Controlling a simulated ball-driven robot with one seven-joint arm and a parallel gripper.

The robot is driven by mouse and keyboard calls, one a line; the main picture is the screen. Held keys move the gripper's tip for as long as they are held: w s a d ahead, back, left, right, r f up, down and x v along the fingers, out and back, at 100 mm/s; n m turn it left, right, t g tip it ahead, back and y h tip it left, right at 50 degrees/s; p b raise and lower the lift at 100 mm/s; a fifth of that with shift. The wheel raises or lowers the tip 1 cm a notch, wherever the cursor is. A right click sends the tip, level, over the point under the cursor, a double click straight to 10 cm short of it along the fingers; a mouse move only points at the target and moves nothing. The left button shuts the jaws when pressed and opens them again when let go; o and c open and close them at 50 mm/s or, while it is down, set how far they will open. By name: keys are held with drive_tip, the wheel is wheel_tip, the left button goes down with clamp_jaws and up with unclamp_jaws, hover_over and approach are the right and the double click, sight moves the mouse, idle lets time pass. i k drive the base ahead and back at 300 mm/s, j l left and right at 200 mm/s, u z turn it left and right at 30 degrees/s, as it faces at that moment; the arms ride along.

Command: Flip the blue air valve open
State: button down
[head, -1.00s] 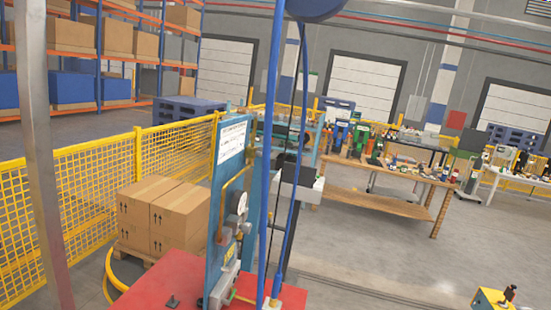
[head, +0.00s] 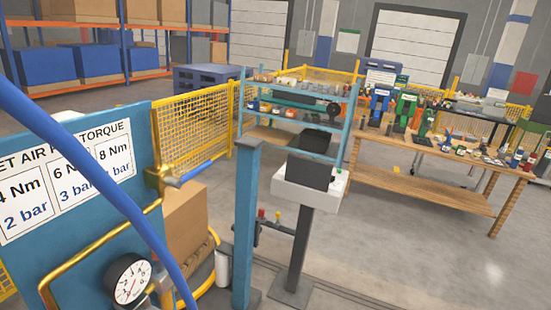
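The air valve (head: 158,178) has a brass body at the right edge of the blue panel (head: 105,205). Its blue lever (head: 189,174) sticks out to the right, tilted slightly upward, across the line of the brass pipe (head: 98,243) that runs below it. Nothing touches the lever. A round white pressure gauge (head: 129,280) sits lower on the panel. My gripper is not in view.
A blue hose (head: 122,205) crosses the panel in front of the torque sign (head: 60,180). A blue post (head: 246,225) and a pedestal with a black screen (head: 310,172) stand to the right. A wooden workbench (head: 440,180) is behind. Open floor lies at right.

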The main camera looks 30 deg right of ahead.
sight(173, 181)
drive_tip(key=i+l, duration=0.15)
drive_tip(key=l, duration=0.2)
drive_tip(key=i+l, duration=0.2)
drive_tip(key=l, duration=0.15)
drive_tip(key=i+l+z, duration=0.1)
drive_tip(key=l, duration=0.25)
drive_tip(key=i+j, duration=0.4)
drive_tip(key=j, duration=0.15)
